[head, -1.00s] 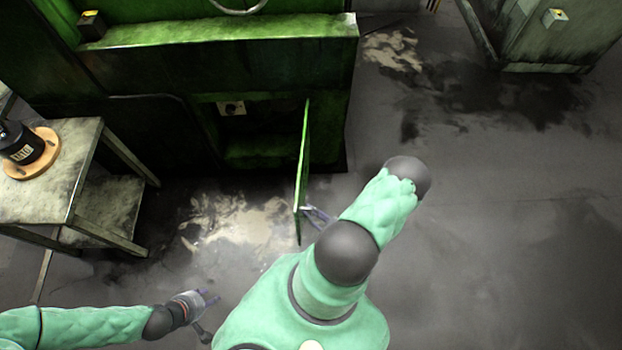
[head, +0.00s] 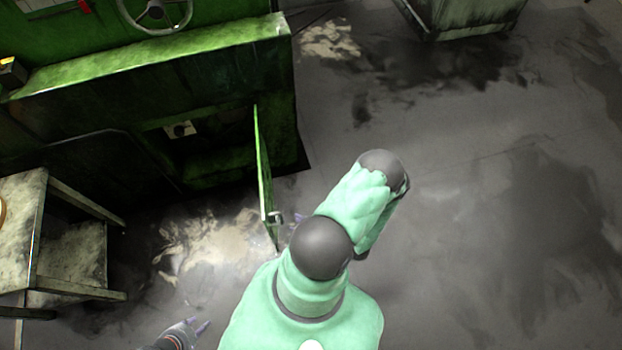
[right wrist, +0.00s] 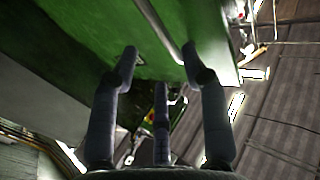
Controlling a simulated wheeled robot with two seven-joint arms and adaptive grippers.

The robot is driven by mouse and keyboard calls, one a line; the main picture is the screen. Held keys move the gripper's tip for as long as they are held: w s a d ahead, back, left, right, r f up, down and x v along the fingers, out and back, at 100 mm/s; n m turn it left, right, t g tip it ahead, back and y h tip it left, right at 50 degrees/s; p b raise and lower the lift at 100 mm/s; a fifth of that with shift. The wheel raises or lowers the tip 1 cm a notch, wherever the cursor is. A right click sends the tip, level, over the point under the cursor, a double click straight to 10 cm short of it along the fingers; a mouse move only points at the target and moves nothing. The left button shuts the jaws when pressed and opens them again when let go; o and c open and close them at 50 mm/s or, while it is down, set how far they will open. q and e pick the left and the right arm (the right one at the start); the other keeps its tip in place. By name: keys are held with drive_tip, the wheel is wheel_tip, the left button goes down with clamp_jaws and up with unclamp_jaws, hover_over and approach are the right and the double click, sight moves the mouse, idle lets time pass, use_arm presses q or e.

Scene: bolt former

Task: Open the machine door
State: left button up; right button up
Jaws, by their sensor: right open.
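The machine door (head: 263,165) is a thin green panel on the green machine (head: 150,85). In the head view it stands swung out, seen nearly edge-on, with the dark opening beside it. A small grey handle (head: 275,217) sits near its lower end. My right gripper is mostly hidden behind my right arm; only a purple bit (head: 298,217) shows just right of the handle. In the right wrist view its fingers (right wrist: 160,75) are spread and empty, before a green panel. My left gripper (head: 198,328) is low in the head view, fingers apart and empty, away from the door.
A worn metal table (head: 25,225) stands at the left. A grey-green cabinet (head: 465,15) is at the top right. A handwheel (head: 155,15) is on the machine. The floor (head: 480,210) to the right is clear.

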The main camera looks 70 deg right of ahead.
drive_tip(key=shift+s, duration=2.35)
